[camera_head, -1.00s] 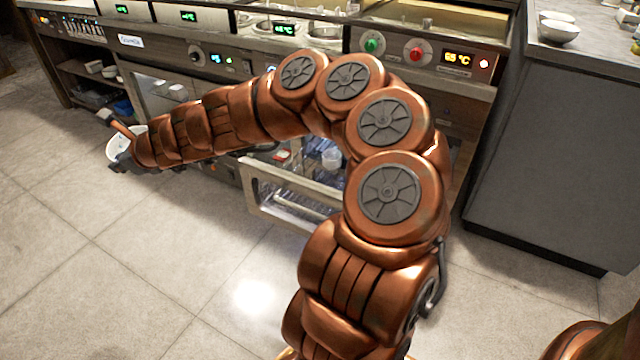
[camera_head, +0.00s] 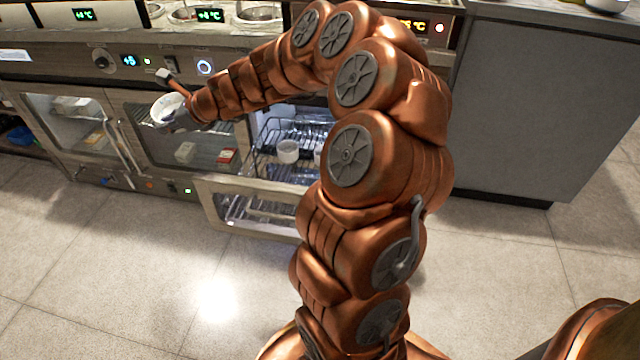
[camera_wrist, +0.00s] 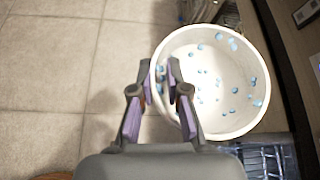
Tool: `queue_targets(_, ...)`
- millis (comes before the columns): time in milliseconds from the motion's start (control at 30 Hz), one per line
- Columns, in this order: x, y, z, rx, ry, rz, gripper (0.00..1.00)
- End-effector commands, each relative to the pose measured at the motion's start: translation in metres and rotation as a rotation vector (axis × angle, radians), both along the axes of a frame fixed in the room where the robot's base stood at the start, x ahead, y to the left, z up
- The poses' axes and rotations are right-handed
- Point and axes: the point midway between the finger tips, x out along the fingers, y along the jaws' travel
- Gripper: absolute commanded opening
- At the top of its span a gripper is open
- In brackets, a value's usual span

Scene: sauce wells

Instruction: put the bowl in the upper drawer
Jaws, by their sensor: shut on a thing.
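My gripper (camera_wrist: 165,85) is shut on the rim of a white bowl (camera_wrist: 225,80) with blue spots, one finger inside the wall and one outside. In the head view the bowl (camera_head: 167,106) is held at the end of my arm, in front of the glass-fronted cabinet, to the left of and above the pulled-out glass-fronted drawer (camera_head: 215,196). A wire rack (camera_head: 272,130) shows inside the open compartment above that drawer front. My arm hides part of the compartment, so I cannot tell the drawer levels apart clearly.
A white cup (camera_head: 288,153) stands in the open compartment. Closed glass doors (camera_head: 180,150) lie to its left, with small boxes behind them. A grey counter block (camera_head: 530,110) stands at the right. The tiled floor (camera_head: 120,270) in front is clear.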

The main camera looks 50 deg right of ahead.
Motion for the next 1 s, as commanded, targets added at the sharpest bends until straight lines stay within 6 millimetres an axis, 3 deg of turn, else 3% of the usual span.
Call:
queue_targets(33, -0.004, -0.017, -0.016, 0.005, 0.01, 0.019, 0.0)
queue_targets(167, -0.023, -0.049, -0.044, 0.013, 0.02, 0.113, 0.0)
queue_targets(400, -0.089, -0.093, -0.108, 0.028, 0.046, 0.31, 0.0)
queue_targets(600, -0.142, -0.111, -0.139, 0.029, 0.059, 0.425, 0.0)
queue_targets(700, -0.158, -0.114, -0.147, 0.032, 0.062, 0.459, 0.0)
queue_targets(867, -0.167, -0.116, -0.156, 0.031, 0.065, 0.478, 0.0)
queue_targets(1000, -0.168, -0.115, -0.174, 0.031, 0.064, 0.48, 0.0)
